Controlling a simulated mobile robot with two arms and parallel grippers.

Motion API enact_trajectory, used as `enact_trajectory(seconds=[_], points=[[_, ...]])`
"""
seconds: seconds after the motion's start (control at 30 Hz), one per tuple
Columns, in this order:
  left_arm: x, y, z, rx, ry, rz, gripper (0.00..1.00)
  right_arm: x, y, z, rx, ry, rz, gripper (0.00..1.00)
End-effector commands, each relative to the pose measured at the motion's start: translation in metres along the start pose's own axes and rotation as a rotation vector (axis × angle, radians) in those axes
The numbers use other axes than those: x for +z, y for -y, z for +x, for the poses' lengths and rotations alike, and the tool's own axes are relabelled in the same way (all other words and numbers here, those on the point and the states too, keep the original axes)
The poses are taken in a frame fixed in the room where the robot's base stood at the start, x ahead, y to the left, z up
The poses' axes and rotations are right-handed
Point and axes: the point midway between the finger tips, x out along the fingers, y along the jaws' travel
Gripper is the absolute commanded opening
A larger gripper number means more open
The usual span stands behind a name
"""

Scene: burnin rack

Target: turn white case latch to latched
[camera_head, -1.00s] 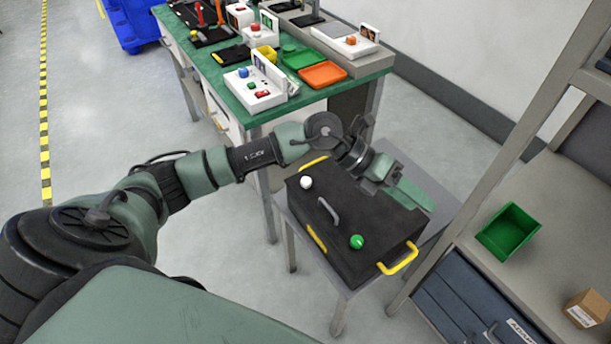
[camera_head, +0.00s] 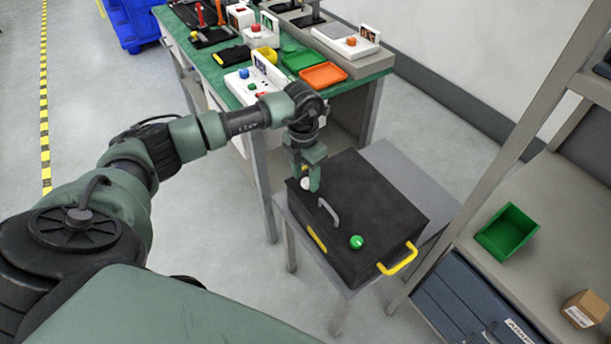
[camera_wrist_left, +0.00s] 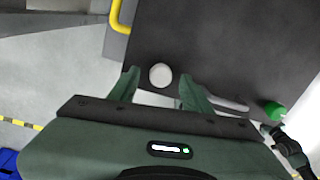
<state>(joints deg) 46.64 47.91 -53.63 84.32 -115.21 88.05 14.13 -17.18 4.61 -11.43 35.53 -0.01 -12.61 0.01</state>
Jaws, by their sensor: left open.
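The black case (camera_head: 375,205) lies on a grey stand, with a grey handle (camera_head: 328,211) on its top. The white latch (camera_head: 305,184) is a round knob near the case's left corner, partly hidden by my gripper in the head view. My left gripper (camera_head: 308,187) is pointed down over it. In the left wrist view the white knob (camera_wrist_left: 160,75) shows between the two open fingers (camera_wrist_left: 155,84), with gaps on both sides. A green knob (camera_head: 356,242) sits near the other end of the case; it also shows in the left wrist view (camera_wrist_left: 274,110).
A yellow side handle (camera_head: 398,260) sticks out at the case's right end. A green-topped workbench (camera_head: 290,88) with devices and trays stands behind. A shelf with a green bin (camera_head: 507,232) and a cardboard box (camera_head: 583,309) stands at the right.

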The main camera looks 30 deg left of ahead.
Motion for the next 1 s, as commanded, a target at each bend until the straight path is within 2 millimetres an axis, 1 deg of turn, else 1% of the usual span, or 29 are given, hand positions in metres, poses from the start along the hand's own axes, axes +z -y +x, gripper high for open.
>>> enact_trajectory(seconds=[0.1,0.33,0.37,0.4,0.47,0.5,0.53,0.77,1.0], points=[[-0.0005,0.0003,0.0066,-0.001,-0.001,0.000,0.49,-0.0004,0.0019,-0.0008,-0.002,0.000,0.000,0.00],[-0.0002,0.0003,0.0076,-0.001,0.000,0.000,0.49,-0.0006,0.0029,-0.0006,-0.003,-0.001,0.000,0.00],[-0.0002,0.0003,0.0076,-0.001,0.000,0.000,0.46,-0.0005,0.0029,-0.0006,-0.003,0.000,0.000,0.00],[-0.0002,0.0003,0.0076,-0.001,0.000,0.000,0.35,-0.0005,0.0029,-0.0006,-0.003,-0.001,0.000,0.00],[-0.0002,0.0004,0.0075,-0.001,0.000,0.000,0.18,-0.0005,0.0029,-0.0006,-0.003,0.000,0.000,0.00],[-0.0002,0.0004,0.0075,-0.001,0.000,0.000,0.07,-0.0005,0.0029,-0.0006,-0.003,-0.001,0.000,0.00],[-0.0002,0.0004,0.0074,-0.001,0.000,0.000,0.00,-0.0005,0.0029,-0.0006,-0.003,0.000,0.000,0.00],[-0.0001,0.0004,0.0071,-0.001,0.001,-0.008,0.00,-0.0004,0.0027,-0.0008,-0.003,0.000,0.000,0.00],[0.0000,0.0005,0.0066,-0.002,0.005,-0.089,0.00,-0.0005,0.0023,-0.0023,-0.003,0.000,0.000,0.00]])
